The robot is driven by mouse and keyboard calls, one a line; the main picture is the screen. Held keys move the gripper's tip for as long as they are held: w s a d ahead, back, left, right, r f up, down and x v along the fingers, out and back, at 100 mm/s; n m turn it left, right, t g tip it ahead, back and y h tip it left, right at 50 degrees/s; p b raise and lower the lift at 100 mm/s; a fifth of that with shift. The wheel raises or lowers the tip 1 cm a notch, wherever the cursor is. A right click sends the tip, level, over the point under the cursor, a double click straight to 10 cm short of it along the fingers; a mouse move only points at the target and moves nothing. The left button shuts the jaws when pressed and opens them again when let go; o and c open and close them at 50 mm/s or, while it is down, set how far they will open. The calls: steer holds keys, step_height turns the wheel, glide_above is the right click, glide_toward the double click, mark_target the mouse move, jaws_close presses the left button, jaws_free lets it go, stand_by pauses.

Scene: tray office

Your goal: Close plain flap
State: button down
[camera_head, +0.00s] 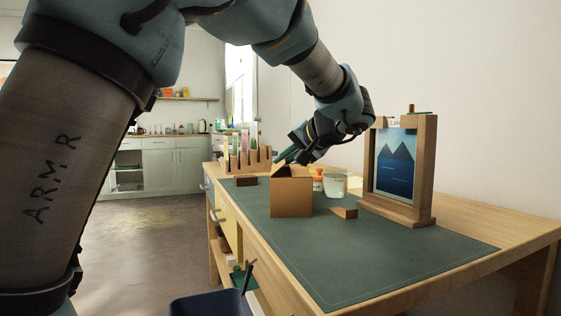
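A small brown cardboard box (291,198) stands upright on the green desk mat (400,250). A tilted brown flap (282,171) sticks up at the top left of the box. My gripper (288,156) reaches in from the upper right and is just above and behind the box top. Its dark body covers part of the far side of the box opening. The fingertips are small and partly hidden, so I cannot tell whether they touch a flap or how far apart they are.
A wooden rack with tubes (247,158) stands behind the box. A glass cup (335,187) and an orange-and-white jar (317,180) are behind right. A brown wedge (344,212) and a framed mountain picture (397,170) stand right. The front mat is clear.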

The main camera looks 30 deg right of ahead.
steer(key=shift+s+d+f+m+t+y, duration=0.2)
steer(key=shift+f+m+t+y, duration=0.1)
steer(key=shift+m+t+y, duration=0.25)
stand_by(0.4)
steer(key=c, duration=1.1)
jaws_free()
steer(key=shift+o, duration=0.2)
